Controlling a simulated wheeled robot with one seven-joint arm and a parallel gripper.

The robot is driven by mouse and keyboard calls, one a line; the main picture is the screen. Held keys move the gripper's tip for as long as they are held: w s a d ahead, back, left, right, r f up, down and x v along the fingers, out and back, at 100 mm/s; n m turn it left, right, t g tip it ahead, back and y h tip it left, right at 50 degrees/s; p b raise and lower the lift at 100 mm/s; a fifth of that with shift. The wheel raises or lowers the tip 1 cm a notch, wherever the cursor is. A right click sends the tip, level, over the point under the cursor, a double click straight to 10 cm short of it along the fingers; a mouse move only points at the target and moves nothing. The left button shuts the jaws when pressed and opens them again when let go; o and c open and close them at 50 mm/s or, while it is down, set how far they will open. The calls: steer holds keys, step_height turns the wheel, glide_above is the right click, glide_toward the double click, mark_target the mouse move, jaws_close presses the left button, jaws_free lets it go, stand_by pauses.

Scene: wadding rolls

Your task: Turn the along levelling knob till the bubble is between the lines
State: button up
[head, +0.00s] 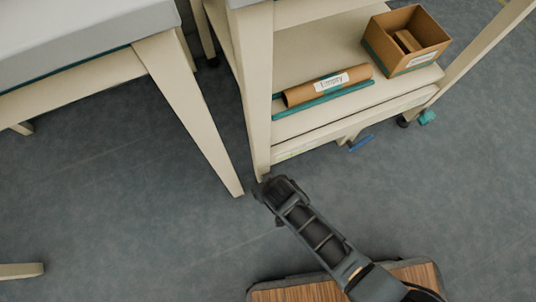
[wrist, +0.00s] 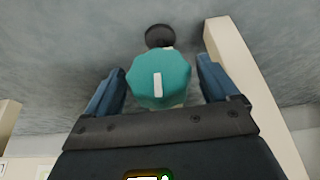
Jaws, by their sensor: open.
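A teal knob (wrist: 160,80) with a white pointer stripe sits between the two blue fingers of my gripper (wrist: 163,92) in the wrist view. The fingers are apart, one on each side, with a gap on both sides of the knob. The stripe runs nearly straight up and down in that picture. In the head view my gripper (head: 268,190) is low by the foot of the cart's near left leg, and the knob there is hidden. A faint yellow-green strip (head: 290,154) shows on the cart's lower rail; no bubble or lines can be made out.
The cream cart (head: 258,90) holds a brown roll (head: 325,84) and an open cardboard box (head: 420,54). Another teal knob (head: 427,117) is at its right foot, and a blue lever (head: 361,143) is below the shelf. A table leg (head: 190,110) stands close left. Grey floor is clear beyond.

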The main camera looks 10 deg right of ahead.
steer(key=shift+c, duration=0.2)
steer(key=c, duration=1)
steer(key=shift+o, duration=0.2)
steer(key=shift+d+y, duration=0.1)
steer(key=shift+y, duration=0.7)
steer(key=y+b, duration=0.1)
steer(key=y, duration=0.1)
steer(key=m+g+y+b, duration=0.1)
steer(key=shift+w+d+f+y+b, duration=0.15)
steer(key=shift+f+y+b, duration=0.1)
steer(key=shift+y+b, duration=0.15)
steer(key=m+y, duration=0.1)
steer(key=y, duration=0.1)
steer(key=shift+r+g+y+b, duration=0.15)
steer(key=shift+g+y+b, duration=0.15)
steer(key=shift+y, duration=1)
steer(key=shift+g, duration=0.3)
